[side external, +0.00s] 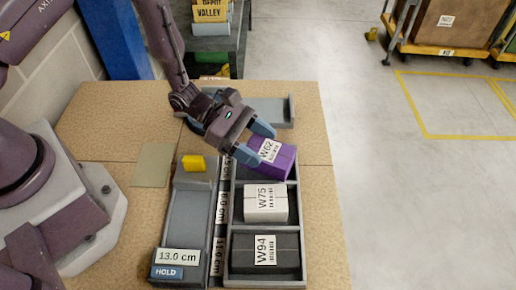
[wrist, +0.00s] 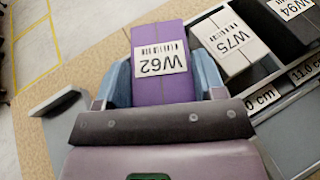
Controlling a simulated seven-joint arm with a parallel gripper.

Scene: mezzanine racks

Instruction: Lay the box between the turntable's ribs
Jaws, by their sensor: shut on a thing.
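My gripper (side external: 252,144) is shut on a purple box (side external: 282,163) labelled W62. In the wrist view the purple box (wrist: 163,88) sits between the two blue-grey fingers. The box is at the far compartment of a grey three-part rack (side external: 228,250) and looks turned askew to it; I cannot tell whether it touches the rack's floor. A grey piece with an upright end (side external: 291,110) lies behind my gripper, partly hidden by it. It may be the turntable; its ribs cannot be made out clearly.
A white box W75 (side external: 280,204) and a dark box W94 (side external: 287,265) fill the rack's other compartments. Left of it lies a grey channel (side external: 190,217) with a yellow block (side external: 193,163) and a "13.0 cm HOLD" sign (side external: 177,257). The table's right strip is clear.

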